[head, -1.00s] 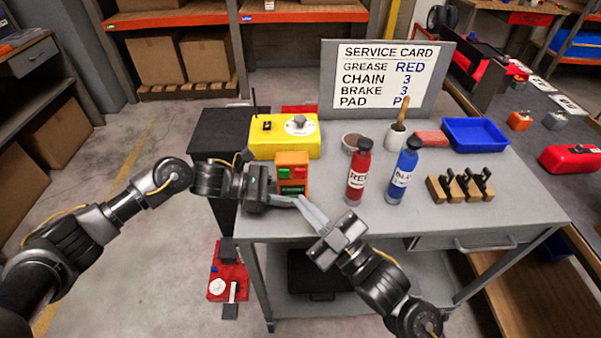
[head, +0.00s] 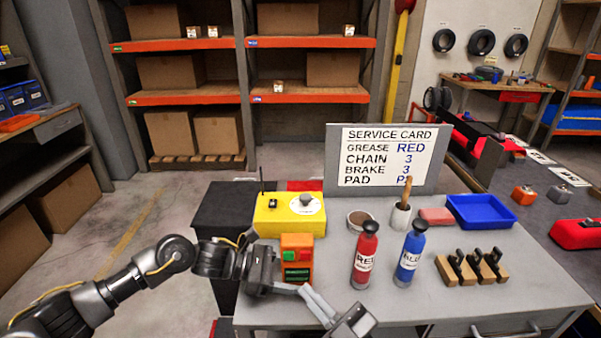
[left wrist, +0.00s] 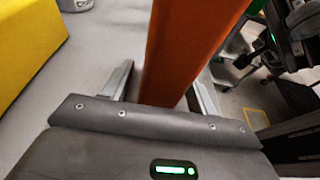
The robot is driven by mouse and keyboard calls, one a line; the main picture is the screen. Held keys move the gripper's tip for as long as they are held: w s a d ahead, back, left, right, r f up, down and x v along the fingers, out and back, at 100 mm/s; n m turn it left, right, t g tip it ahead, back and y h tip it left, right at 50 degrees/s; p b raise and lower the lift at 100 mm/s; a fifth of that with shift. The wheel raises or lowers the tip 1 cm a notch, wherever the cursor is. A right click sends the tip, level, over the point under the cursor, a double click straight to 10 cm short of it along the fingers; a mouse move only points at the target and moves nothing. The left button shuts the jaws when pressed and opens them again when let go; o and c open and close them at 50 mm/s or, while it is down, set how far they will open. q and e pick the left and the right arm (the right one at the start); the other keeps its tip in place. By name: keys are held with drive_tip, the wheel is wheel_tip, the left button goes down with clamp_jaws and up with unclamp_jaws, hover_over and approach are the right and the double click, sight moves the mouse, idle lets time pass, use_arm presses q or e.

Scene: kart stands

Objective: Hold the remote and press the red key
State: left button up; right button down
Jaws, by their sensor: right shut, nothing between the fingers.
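The orange remote (head: 297,262) stands upright near the table's left front edge, its face to me. A green key and a red key (head: 304,255) sit side by side above a dark green display. My left gripper (head: 284,287) is at the remote's left side. In the left wrist view, the remote's orange body (left wrist: 185,50) lies between its fingers (left wrist: 162,85), which look closed on it; the contact is partly hidden. My right gripper (head: 304,291) is shut and empty, its fingers pointing up-left, just in front of the remote's lower part.
A yellow box (head: 290,228) with a knob is behind the remote. A red bottle (head: 366,262) and a blue bottle (head: 409,260) stand to the right. The table front between is clear.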

use_arm(q)
drive_tip(key=v, duration=1.2)
drive_tip(key=shift+s, duration=0.1)
